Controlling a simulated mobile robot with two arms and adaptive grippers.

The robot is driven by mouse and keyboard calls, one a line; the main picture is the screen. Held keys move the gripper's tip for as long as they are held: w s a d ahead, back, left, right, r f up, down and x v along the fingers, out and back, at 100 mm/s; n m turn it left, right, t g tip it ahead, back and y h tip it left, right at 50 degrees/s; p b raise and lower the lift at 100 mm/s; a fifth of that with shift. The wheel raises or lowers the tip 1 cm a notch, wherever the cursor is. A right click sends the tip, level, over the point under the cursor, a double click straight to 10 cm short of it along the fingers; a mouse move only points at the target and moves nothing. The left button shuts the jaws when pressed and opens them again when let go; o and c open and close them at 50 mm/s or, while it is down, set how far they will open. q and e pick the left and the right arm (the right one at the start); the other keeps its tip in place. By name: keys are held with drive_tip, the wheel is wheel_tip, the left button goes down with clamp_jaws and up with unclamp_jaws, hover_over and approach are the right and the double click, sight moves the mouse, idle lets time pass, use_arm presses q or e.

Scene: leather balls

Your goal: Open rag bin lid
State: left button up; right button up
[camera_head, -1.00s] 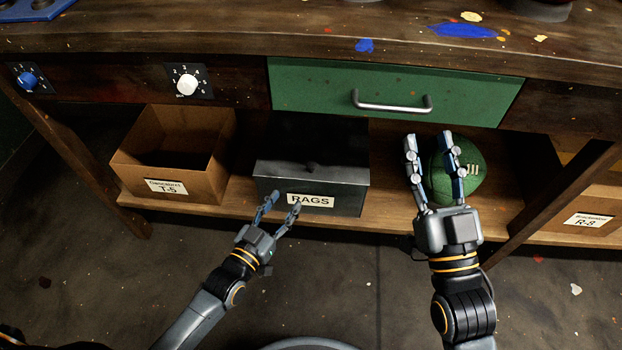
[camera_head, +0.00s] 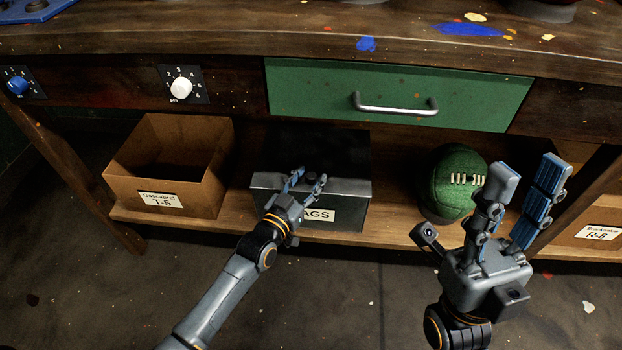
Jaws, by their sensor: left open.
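The rag bin (camera_head: 350,216) is a dark box with a partly covered "RAGS" label on its front. It stands on the low shelf under the bench. Its lid (camera_head: 265,181) lies down, with a lighter grey front edge. My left gripper (camera_head: 306,177) is open at the lid's front edge, its fingers over the middle where the knob showed before. The knob is hidden now, and I cannot tell whether the fingers touch it. My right gripper (camera_head: 524,168) is open and empty, raised in front of the shelf to the right of the green ball.
A green leather ball (camera_head: 455,183) sits on the shelf right of the bin. A cardboard box (camera_head: 128,170) labelled T-5 stands left, another box (camera_head: 590,232) labelled R-8 far right. A closed green drawer (camera_head: 320,90) with a metal handle (camera_head: 395,108) is above the bin.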

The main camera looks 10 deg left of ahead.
use_arm(q)
drive_tip(key=shift+w+d, duration=0.25)
drive_tip(key=shift+w, duration=0.35)
clamp_jaws()
